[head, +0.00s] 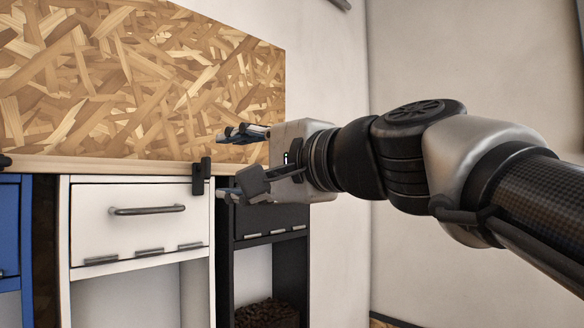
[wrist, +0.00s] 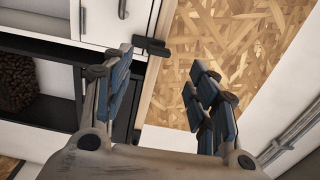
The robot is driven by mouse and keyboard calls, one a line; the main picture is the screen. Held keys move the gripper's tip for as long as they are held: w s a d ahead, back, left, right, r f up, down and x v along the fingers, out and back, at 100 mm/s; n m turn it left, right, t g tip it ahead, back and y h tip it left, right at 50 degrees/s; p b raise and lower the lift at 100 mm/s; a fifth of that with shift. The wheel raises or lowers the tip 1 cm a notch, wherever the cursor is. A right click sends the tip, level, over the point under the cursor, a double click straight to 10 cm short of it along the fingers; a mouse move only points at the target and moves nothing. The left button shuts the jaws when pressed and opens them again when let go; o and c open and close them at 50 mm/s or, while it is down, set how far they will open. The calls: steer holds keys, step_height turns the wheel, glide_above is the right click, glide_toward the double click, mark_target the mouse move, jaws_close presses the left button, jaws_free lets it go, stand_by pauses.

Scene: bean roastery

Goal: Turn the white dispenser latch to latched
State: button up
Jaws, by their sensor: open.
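The white dispenser (head: 140,222) hangs below the wood-chip board, with a grey bar handle on its front. Its black latch (head: 201,176) sits at its upper right corner, standing upright across the board's lower edge and the dispenser's top. In the wrist view the latch (wrist: 152,47) shows as a short dark bar beyond the fingertips. My gripper (head: 243,158) is open and empty, to the right of the latch in the head view. In the wrist view my gripper (wrist: 161,62) has its fingers spread, with the latch beyond them, nearer the left finger. No contact with the latch shows.
A black dispenser (head: 268,220) stands right of the white one, partly behind my gripper, with dark beans (head: 267,313) below.

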steer(key=shift+v, duration=1.45)
